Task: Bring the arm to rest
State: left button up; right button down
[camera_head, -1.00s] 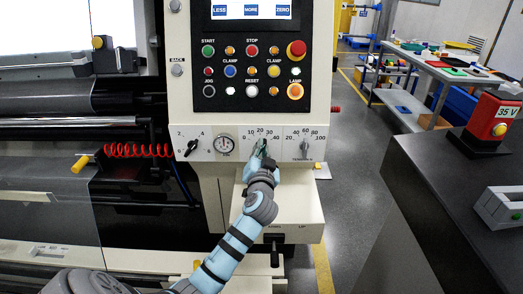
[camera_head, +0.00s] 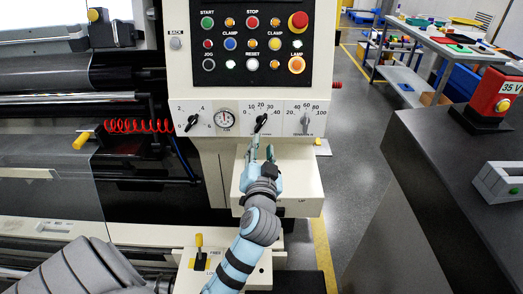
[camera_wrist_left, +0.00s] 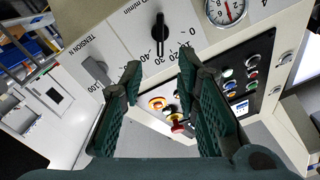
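My left arm reaches in from the bottom of the head view. Its gripper (camera_head: 262,157) is just below the black dial knob (camera_head: 261,123) on the machine's pale front panel. In the left wrist view the two green padded fingers of the gripper (camera_wrist_left: 157,85) stand apart with nothing between them. The black knob (camera_wrist_left: 159,32) shows beyond the fingertips, clear of them. My right gripper is in neither view.
A round gauge (camera_head: 225,119) and a grey knob (camera_head: 305,121) flank the black knob. The button panel (camera_head: 252,48) is above. A yellow-topped lever (camera_head: 199,243) stands low left of my arm. A dark counter (camera_head: 440,190) is at right, with open floor between.

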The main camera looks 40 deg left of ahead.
pick_arm(q)
jog(key=shift+s+d, duration=0.2)
jog(key=shift+s, duration=0.15)
jog(key=s+d+f+g+h, duration=0.1)
jog(key=s+f+g+h, duration=0.1)
jog(key=s+f, duration=0.4)
jog(key=s+d+f+g+h, duration=0.1)
jog(key=s+f+g+h, duration=0.2)
jog(key=f, duration=0.6)
jog(key=s+d+f+m+g+h, duration=0.1)
jog(key=s+d+f+g+h, duration=0.2)
jog(key=s, duration=0.5)
jog(key=s+d+f+m+g+h, duration=0.1)
jog(key=s+d+f+g+h, duration=0.15)
jog(key=s+d+f, duration=0.45)
jog(key=s+a+f+g+p, duration=0.1)
jog(key=s+a+f, duration=0.1)
jog(key=f, duration=0.7)
jog(key=s+a+f+g, duration=0.1)
jog(key=a+f, duration=0.1)
jog(key=f, duration=0.7)
jog(key=s+f+p, duration=0.1)
jog(key=s+f, duration=0.9)
jog(key=s, duration=0.3)
jog(key=shift+s+a+f+g, duration=0.25)
jog(key=shift+s+f+g, duration=0.1)
jog(key=shift+s+f, duration=0.05)
